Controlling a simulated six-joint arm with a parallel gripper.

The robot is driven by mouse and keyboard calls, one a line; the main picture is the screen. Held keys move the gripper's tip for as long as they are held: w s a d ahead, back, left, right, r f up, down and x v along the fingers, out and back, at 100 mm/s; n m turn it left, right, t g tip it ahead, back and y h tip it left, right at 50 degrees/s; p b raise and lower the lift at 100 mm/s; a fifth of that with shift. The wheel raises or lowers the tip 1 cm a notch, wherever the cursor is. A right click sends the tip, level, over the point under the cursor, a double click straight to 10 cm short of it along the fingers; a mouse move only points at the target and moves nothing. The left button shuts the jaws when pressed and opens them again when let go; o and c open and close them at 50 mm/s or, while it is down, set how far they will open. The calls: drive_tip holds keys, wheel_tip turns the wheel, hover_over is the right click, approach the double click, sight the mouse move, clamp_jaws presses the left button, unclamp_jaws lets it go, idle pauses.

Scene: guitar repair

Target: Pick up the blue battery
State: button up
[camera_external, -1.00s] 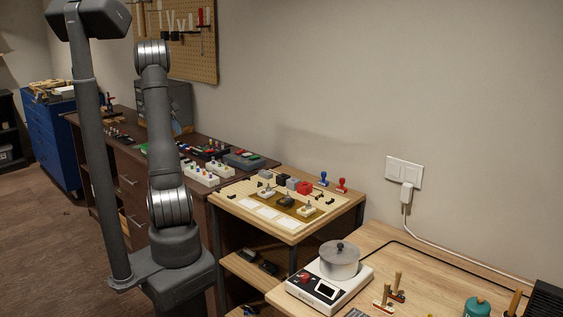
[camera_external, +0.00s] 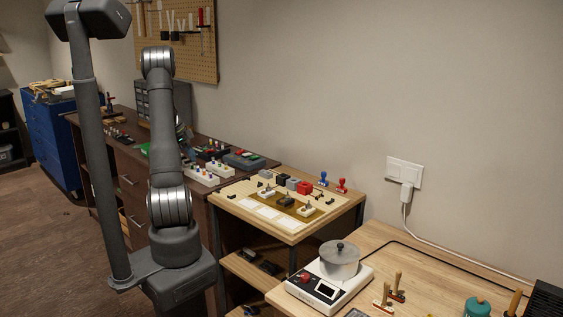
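I cannot make out the blue battery for certain; the small items on the dark brown workbench (camera_external: 200,138) are too small to tell apart, and my arm covers part of the bench. My gripper (camera_external: 185,137) is mostly hidden behind my arm's upright links. Only a small dark part seems to show just right of the arm, over the bench. I cannot see its fingers, whether it holds anything, or how close it is to any item.
White blocks with coloured pegs (camera_external: 211,173) and a grey-green box (camera_external: 244,159) stand at the bench's near end. A small wooden table (camera_external: 293,235) holds stamps and blocks. A drawer cabinet (camera_external: 181,98) stands at the wall.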

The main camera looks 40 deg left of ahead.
sight(198, 170)
drive_tip(key=x, duration=0.4)
drive_tip(key=shift+s+d+f, duration=0.1)
drive_tip(key=shift+s+f, duration=0.1)
drive_tip(key=shift+f, duration=0.05)
drive_tip(key=shift+c, duration=0.5)
clamp_jaws()
